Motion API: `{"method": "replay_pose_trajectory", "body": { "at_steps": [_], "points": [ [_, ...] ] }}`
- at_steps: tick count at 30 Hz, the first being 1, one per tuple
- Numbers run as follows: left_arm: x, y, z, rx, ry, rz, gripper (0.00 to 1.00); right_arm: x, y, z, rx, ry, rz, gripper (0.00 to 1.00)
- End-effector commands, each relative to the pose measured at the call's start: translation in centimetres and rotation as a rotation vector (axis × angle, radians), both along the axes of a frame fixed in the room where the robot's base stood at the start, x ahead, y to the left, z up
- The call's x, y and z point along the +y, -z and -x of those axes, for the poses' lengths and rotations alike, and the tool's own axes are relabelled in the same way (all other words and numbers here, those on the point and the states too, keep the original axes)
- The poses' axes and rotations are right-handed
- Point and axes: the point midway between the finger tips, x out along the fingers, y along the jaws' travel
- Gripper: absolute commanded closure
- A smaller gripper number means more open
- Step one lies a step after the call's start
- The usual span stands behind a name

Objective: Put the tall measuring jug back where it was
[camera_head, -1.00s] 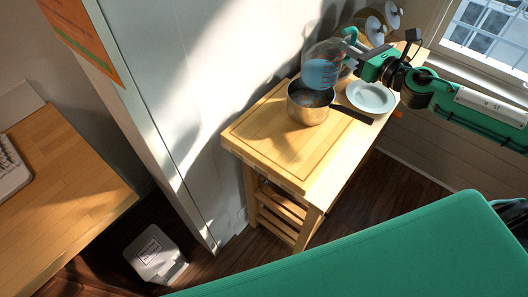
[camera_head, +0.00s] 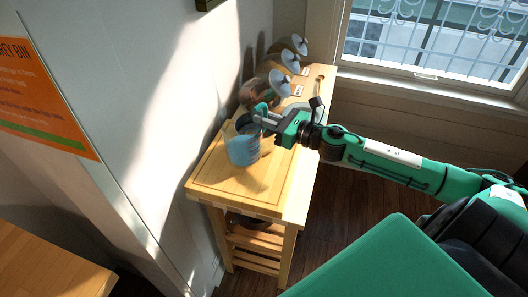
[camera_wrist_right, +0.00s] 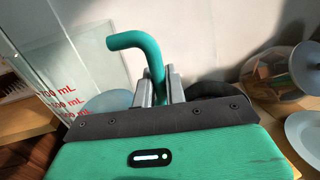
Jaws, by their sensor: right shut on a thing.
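The tall measuring jug (camera_head: 243,152) is clear, with blue liquid low in it and a teal handle. It is over the middle of the wooden trolley top (camera_head: 215,182); I cannot tell if its base touches the wood. My right gripper (camera_head: 262,120) is shut on its handle, from the jug's right. In the right wrist view the handle (camera_wrist_right: 150,52) rises between the fingers (camera_wrist_right: 158,85), and the jug's wall (camera_wrist_right: 70,55) with red mL marks is at the left. My left gripper is not in view.
Jars with silver lids (camera_head: 290,60) line the wall behind the jug. A pale plate (camera_wrist_right: 304,132) shows at the right of the wrist view. The trolley's near end is clear. The wall bounds its left side; a window (camera_head: 440,40) is beyond.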

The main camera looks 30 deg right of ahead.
Motion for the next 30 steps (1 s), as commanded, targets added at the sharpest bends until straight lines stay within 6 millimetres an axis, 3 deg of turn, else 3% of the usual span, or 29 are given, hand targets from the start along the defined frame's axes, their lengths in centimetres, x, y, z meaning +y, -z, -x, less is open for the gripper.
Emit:
{"method": "replay_pose_trajectory", "body": {
  "at_steps": [12, 22, 30],
  "points": [
    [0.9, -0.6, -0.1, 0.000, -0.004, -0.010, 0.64, 0.0, 6.7, 0.0, 0.002, 0.002, -0.006, 1.00],
    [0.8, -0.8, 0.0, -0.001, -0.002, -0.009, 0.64, 0.0, 9.0, 0.0, 0.000, 0.000, -0.002, 1.00],
    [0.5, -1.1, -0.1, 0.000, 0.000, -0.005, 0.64, 0.0, 11.9, 0.0, 0.001, 0.002, -0.003, 1.00]
  ]
}}
